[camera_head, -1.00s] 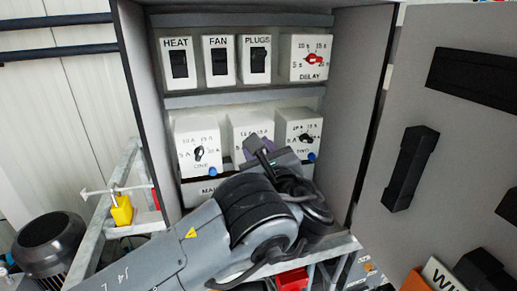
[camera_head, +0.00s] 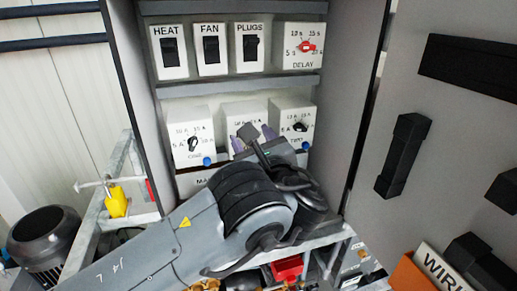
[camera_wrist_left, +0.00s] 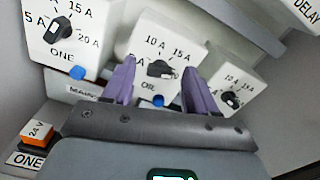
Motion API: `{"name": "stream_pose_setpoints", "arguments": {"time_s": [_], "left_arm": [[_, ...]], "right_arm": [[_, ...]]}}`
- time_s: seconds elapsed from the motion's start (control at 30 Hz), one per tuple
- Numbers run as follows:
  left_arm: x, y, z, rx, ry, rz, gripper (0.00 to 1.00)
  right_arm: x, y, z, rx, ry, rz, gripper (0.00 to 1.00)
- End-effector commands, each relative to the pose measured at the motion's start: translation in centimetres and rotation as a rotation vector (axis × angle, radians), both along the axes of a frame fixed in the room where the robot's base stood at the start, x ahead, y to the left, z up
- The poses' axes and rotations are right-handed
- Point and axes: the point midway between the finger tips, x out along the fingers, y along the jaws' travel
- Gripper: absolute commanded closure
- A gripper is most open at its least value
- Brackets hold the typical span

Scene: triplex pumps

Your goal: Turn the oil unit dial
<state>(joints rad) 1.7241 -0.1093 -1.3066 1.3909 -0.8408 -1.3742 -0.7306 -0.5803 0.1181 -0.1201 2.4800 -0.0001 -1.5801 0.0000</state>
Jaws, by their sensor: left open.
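The oil unit is the white box in the middle of the lower row, with amp marks. It shows in the head view (camera_head: 243,107) and the left wrist view (camera_wrist_left: 165,40). Its black dial (camera_wrist_left: 160,69) shows in the wrist view, with part of the "OIL" label below. My left gripper (camera_wrist_left: 160,66) is open, its two purple fingers on either side of the dial, with nothing held. In the head view the left gripper (camera_head: 253,137) covers the front of the oil unit. I cannot tell whether the fingers touch the box. My right gripper is not in view.
A similar unit "ONE" (camera_head: 190,126) stands left of it, and another (camera_head: 292,115) stands right, each with a blue button. Above are the HEAT, FAN and PLUGS switches (camera_head: 211,49) and the DELAY dial (camera_head: 305,46). The cabinet walls and shelf (camera_head: 240,84) enclose the space.

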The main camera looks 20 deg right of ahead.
Motion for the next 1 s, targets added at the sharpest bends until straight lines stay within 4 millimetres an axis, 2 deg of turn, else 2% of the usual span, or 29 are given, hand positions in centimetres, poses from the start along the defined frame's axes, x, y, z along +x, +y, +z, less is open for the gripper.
{"name": "stream_pose_setpoints", "arguments": {"time_s": [0.17, 0.63, 0.8, 1.0], "left_arm": [[-1.8, 0.0, -0.1, -0.003, 0.005, -0.005, 0.43], [-8.7, 0.7, 0.0, -0.002, 0.002, -0.006, 0.43], [-10.0, 0.9, 0.0, 0.000, 0.001, -0.002, 0.43], [-10.5, 1.1, 0.0, -0.001, 0.000, -0.001, 0.43]], "right_arm": [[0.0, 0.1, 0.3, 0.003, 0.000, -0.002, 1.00], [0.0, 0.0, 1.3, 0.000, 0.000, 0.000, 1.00], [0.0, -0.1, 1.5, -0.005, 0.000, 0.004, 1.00], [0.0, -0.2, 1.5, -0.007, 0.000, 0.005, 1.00]]}}
